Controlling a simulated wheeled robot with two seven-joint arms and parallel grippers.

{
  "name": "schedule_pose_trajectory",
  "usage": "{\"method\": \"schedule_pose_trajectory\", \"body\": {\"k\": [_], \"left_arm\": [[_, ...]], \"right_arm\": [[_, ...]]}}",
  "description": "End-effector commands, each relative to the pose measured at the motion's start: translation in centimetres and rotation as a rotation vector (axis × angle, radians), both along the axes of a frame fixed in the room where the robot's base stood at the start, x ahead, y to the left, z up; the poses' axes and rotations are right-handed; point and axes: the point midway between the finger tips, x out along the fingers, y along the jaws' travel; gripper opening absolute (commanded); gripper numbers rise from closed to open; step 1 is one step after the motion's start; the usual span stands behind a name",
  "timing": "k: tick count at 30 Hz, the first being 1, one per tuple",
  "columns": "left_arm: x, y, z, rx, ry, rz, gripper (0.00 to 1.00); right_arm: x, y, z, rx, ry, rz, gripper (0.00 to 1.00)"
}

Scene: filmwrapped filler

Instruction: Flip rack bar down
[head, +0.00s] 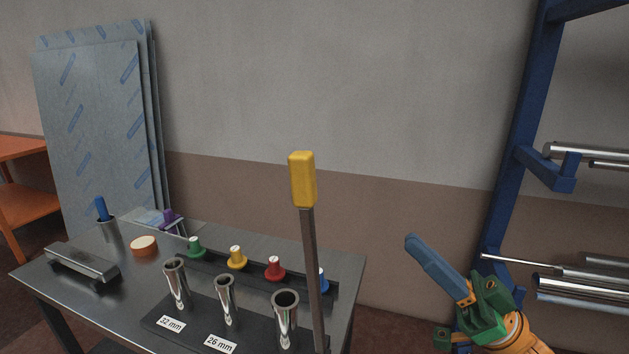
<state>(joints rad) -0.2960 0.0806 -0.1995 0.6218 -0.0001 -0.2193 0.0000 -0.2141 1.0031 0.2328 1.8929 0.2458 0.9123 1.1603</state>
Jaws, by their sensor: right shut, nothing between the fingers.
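An upright dark metal bar (312,270) with a yellow block-shaped grip (302,180) on its top end stands in the middle of the head view. It passes in front of the table's right part, and its lower end is cut off by the picture's bottom edge. My right gripper (413,244) is at the lower right, to the right of the bar and lower than the yellow grip. Its blue-grey fingers are shut and empty, point up and left, and are apart from the bar. My left gripper is not in view.
A metal table (118,291) at the left holds several metal tubes (177,283), coloured knobs (236,257) and an orange disc (144,246). A blue rack (521,130) with metal bars stands at the right. Wrapped sheets (95,130) lean on the wall.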

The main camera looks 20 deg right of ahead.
Motion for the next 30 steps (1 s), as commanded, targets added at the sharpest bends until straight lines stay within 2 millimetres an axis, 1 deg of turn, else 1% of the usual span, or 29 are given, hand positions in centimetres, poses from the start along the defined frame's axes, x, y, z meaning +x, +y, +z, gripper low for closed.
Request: {"method": "schedule_pose_trajectory", "body": {"k": [9, 11, 13, 21, 26, 27, 30], "left_arm": [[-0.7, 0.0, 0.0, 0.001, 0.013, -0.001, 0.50], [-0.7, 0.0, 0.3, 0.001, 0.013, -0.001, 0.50], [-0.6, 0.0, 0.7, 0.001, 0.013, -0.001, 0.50], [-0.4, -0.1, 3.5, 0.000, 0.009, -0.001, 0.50], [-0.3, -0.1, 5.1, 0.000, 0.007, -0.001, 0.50], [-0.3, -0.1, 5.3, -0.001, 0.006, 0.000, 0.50], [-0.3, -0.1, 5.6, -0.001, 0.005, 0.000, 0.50]], "right_arm": [[-0.1, 0.1, 0.2, 0.000, -0.002, 0.004, 0.00], [0.1, 0.3, 0.5, 0.001, -0.003, 0.004, 0.00], [0.4, 0.8, 1.2, 0.002, -0.005, 0.004, 0.00], [2.9, 4.4, 5.3, 0.002, -0.007, 0.004, 0.00], [4.4, 6.6, 7.4, 0.002, -0.006, 0.003, 0.00], [4.9, 7.2, 7.0, 0.006, -0.002, 0.003, 0.00], [5.7, 8.5, 6.6, 0.004, -0.003, 0.003, 0.00]]}}
